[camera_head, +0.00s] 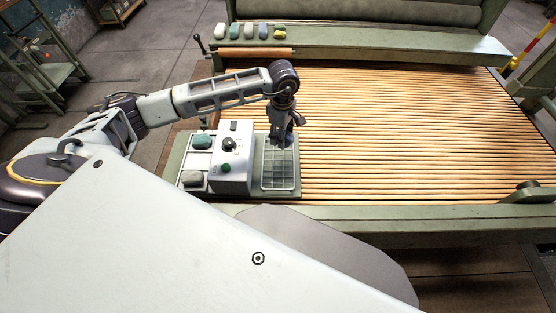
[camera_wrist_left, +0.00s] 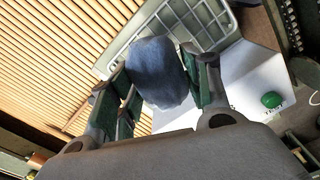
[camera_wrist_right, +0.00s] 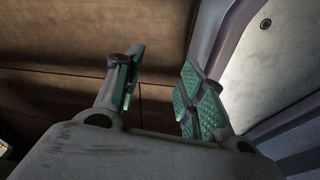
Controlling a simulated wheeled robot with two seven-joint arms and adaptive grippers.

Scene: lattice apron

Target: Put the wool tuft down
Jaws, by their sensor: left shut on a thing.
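My left gripper (camera_head: 284,142) is above the gridded tray (camera_head: 266,183) at the right end of the green bench plate. In the left wrist view, my left gripper (camera_wrist_left: 165,85) is shut on a dark blue-grey wool tuft (camera_wrist_left: 158,72). The pale tray (camera_wrist_left: 125,48) shows behind the tuft there. The tuft's height over the tray is hard to tell. My right gripper (camera_wrist_right: 162,75) is open and empty in the right wrist view, over a brown floor, and is out of the head view.
A white box (camera_head: 232,177) with a knob and green button stands left of the tray. A teal tuft (camera_head: 202,142) and a grey tuft (camera_head: 192,178) lie left of it. Several tufts (camera_head: 263,31) line the back rail, near a wooden roller (camera_head: 255,52). Wooden slats (camera_head: 400,130) extend right.

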